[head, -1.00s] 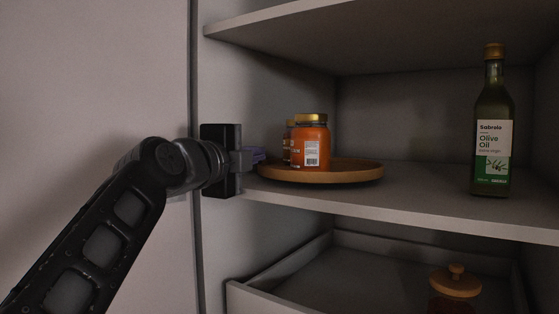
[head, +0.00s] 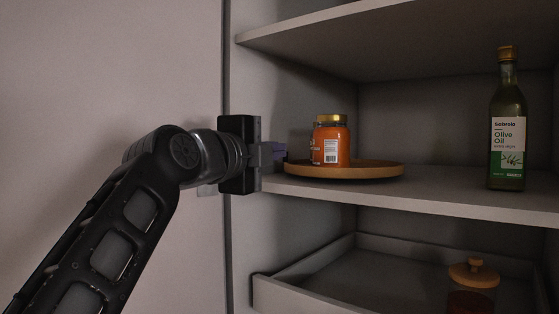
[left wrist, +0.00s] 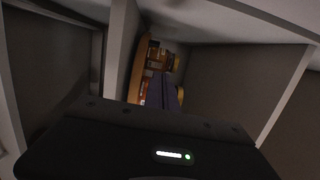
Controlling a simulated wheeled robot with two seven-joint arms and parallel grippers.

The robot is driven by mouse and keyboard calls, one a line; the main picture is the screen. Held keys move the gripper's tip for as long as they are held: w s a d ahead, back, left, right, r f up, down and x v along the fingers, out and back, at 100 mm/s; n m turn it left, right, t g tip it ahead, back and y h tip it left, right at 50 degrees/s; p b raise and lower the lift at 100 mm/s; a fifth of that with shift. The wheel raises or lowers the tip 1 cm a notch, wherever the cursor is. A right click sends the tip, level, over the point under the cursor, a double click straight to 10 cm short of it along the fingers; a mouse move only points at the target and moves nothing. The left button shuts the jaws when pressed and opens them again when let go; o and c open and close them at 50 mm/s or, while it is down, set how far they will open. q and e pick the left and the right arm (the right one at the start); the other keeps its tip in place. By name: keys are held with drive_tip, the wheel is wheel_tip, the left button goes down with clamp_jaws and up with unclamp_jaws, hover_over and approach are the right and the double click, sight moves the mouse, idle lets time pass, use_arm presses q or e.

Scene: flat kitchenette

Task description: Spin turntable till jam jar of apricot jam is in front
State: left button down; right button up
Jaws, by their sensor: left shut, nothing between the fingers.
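A wooden turntable (head: 375,171) sits on the middle shelf near its left side. A jar with orange contents, a gold lid and a white barcode label (head: 330,143) stands on it, left of its middle. The flavour cannot be read. My left gripper (head: 281,151) is shut and empty at the turntable's left edge; contact cannot be told. In the left wrist view, the purplish fingers (left wrist: 165,90) lie beside the tilted turntable (left wrist: 138,65), with several jars (left wrist: 163,60) beyond, small and dark. My right gripper is not in view.
An olive oil bottle (head: 508,140) stands on the same shelf (head: 430,192) at the right. Below, an open drawer (head: 300,290) holds a jar with a wooden lid (head: 474,273). A cabinet side wall (head: 235,60) is close to my left gripper.

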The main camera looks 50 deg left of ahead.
use_arm(q)
drive_tip(key=s+d+b, duration=0.1)
drive_tip(key=s, duration=0.5)
drive_tip(key=shift+f+b, duration=0.35)
drive_tip(key=shift+f, duration=0.05)
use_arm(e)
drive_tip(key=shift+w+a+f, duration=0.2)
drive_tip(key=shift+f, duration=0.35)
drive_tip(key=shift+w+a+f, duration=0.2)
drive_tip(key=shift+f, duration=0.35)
use_arm(q)
drive_tip(key=shift+d, duration=0.1)
